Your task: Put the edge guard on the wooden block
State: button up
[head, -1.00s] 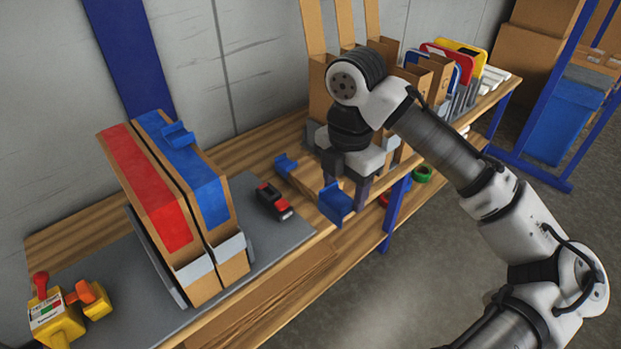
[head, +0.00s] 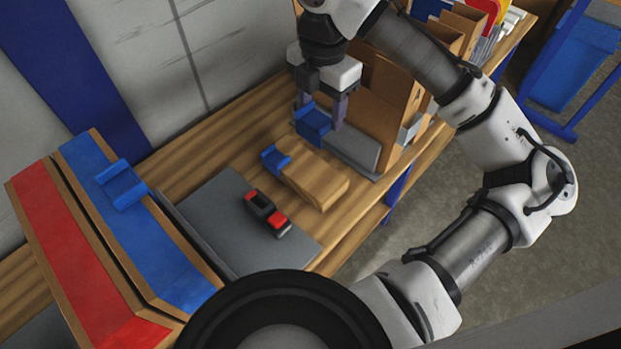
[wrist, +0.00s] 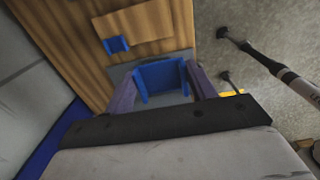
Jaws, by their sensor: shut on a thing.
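The wooden block (head: 318,178) lies on the wooden bench. One blue edge guard (head: 275,158) sits at its left end, and this guard also shows in the wrist view (wrist: 117,45). My gripper (head: 322,110) is shut on another blue edge guard (head: 313,123), which appears behind the block in the head view and apart from it. The held guard fills the space between my fingers in the wrist view (wrist: 161,78); the block (wrist: 140,24) shows beyond it. A third blue guard (head: 121,185) rests on the blue-topped carton at left.
A red and black tool (head: 267,212) lies on a grey mat (head: 215,215) left of the block. Red- and blue-topped cartons (head: 60,240) stand at left. Cardboard holders with a grey foot (head: 352,150) stand close behind my gripper. The bench's front edge is near the block's right end.

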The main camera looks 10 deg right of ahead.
jog(key=shift+w+f, duration=0.1)
jog(key=shift+f, duration=0.35)
notch_tip(320, 180, down, 19)
jog(key=shift+b, duration=0.65)
jog(key=shift+f+b, duration=0.45)
jog(key=shift+f, duration=0.15)
jog(key=o, duration=1)
notch_tip(320, 180, up, 13)
jog(key=p, duration=0.1)
jog(key=shift+r+p, duration=0.15)
jog(key=shift+p, duration=0.15)
